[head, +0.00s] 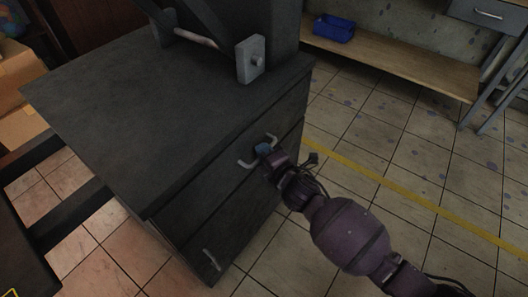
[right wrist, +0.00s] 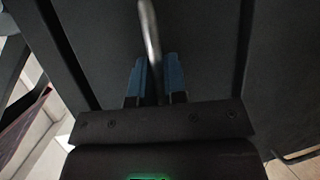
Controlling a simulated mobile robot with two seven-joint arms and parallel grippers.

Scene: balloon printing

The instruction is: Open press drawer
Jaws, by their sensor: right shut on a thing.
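The press (head: 150,110) is a dark grey cabinet with machinery on top, in the middle of the head view. Its upper drawer (head: 215,180) is flush with the front as far as I can see. My right gripper (head: 263,149) is at this drawer's metal handle (head: 246,162). In the right wrist view the handle (right wrist: 150,40) runs between the two blue fingertips of the gripper (right wrist: 156,80), which are shut on it. A lower drawer has its own handle (head: 212,260). My left gripper is not in view.
A wooden bench shelf (head: 400,62) with a blue bin (head: 334,28) stands behind at the right. Cardboard boxes (head: 20,75) are at the far left. The tiled floor right of the press is clear, with a yellow line (head: 400,190).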

